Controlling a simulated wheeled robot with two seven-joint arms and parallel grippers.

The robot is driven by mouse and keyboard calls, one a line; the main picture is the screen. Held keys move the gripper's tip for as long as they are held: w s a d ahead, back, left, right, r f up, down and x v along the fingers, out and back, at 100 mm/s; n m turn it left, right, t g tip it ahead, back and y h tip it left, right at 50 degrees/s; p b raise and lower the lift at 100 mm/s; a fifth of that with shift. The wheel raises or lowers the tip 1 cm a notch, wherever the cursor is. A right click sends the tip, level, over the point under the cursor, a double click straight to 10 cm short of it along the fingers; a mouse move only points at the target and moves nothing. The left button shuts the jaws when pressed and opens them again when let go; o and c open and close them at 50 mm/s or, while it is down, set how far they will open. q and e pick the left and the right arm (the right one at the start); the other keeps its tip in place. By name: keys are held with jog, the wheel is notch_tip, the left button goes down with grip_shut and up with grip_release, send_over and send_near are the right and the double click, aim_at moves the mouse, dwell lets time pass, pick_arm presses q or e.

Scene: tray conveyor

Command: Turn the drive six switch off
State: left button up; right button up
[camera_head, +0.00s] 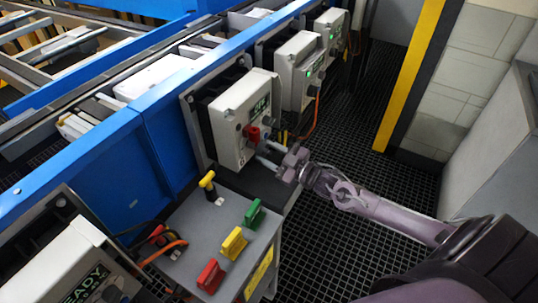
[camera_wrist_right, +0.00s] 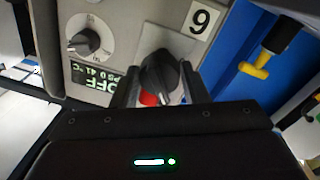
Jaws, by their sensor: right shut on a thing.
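The drive six box (camera_head: 240,115) is a light grey housing on the blue conveyor frame, in the middle of the head view. In the right wrist view its label (camera_wrist_right: 199,19) reads 6 and its display (camera_wrist_right: 92,91) shows OFF. My right gripper (camera_head: 273,162) is at the front of this box. In the right wrist view its two fingers are shut on the dark switch knob (camera_wrist_right: 159,75), one on each side. Some red shows at the knob's base, and the fingers hide part of it. My left gripper is not in view.
A second, smaller dial (camera_wrist_right: 86,42) sits beside the switch. Other drive boxes (camera_head: 297,70) line the frame. A grey stand (camera_head: 190,225) close by carries red, yellow and green tagged pieces and a yellow-handled piece (camera_head: 207,180). Black grated floor (camera_head: 350,165) lies open to the right.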

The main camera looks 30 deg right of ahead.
jog(key=n+b, duration=0.1)
jog(key=n, duration=0.5)
jog(key=shift+d+f+y+b, duration=0.1)
jog(key=shift+y+b, duration=0.3)
jog(key=n+b, duration=0.1)
jog(key=n, duration=0.4)
jog(key=shift+b, duration=0.35)
jog(key=shift+n, duration=0.4)
jog(key=o, duration=1)
jog(key=shift+c, duration=0.2)
jog(key=shift+d, duration=0.1)
jog(key=v, duration=0.7)
jog(key=shift+s+d, duration=0.25)
